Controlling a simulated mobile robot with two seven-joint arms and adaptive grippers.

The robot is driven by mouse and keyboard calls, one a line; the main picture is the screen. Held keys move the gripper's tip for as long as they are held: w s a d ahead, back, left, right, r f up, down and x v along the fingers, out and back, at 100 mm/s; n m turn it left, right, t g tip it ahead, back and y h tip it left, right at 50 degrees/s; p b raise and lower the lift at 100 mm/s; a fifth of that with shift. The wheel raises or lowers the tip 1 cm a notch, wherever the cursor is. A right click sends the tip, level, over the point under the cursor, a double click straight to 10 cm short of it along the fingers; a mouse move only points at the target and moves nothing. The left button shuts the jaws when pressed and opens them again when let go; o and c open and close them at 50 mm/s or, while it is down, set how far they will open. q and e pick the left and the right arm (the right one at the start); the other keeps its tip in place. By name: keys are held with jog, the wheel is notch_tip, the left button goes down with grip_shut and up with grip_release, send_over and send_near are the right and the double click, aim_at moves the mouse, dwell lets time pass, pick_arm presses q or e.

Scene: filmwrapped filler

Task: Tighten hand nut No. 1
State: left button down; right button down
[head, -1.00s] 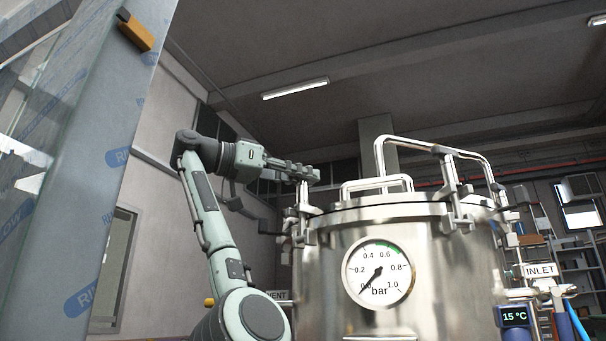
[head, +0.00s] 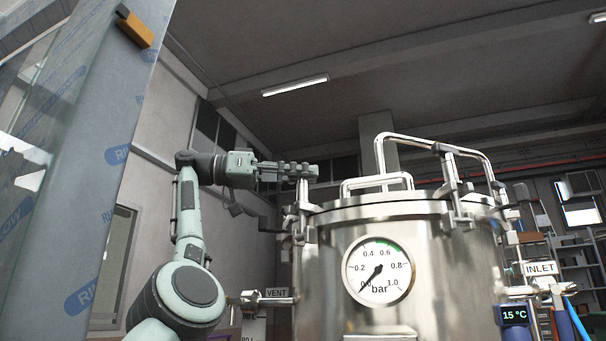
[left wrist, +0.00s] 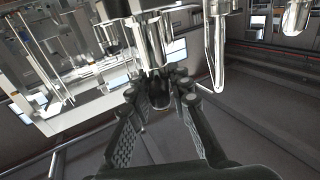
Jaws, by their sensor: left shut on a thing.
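The steel vessel (head: 330,255) stands at centre right in the head view, with a round gauge (head: 379,271) whose needle points near 0.0. A clamp bolt (head: 302,195) stands upright at the left rim of its lid (head: 375,211). My left gripper (head: 308,171) reaches in level from the left and is shut on the hand nut at the top of this bolt. In the left wrist view the fingers (left wrist: 161,88) close around the dark hand nut (left wrist: 158,97). The fingers largely hide the nut in the head view, and no number is readable. My right gripper is not in view.
A second clamp (head: 452,185) and a bent pipe handle (head: 385,150) rise from the lid. A VENT pipe (head: 277,299) sticks out left and an INLET fitting (head: 540,288) right. A film-wrapped column (head: 95,150) stands at the far left.

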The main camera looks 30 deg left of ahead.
pick_arm(q)
jog(key=c, duration=1.5)
grip_release()
jog(key=shift+o, duration=0.2)
jog(key=v, duration=1.2)
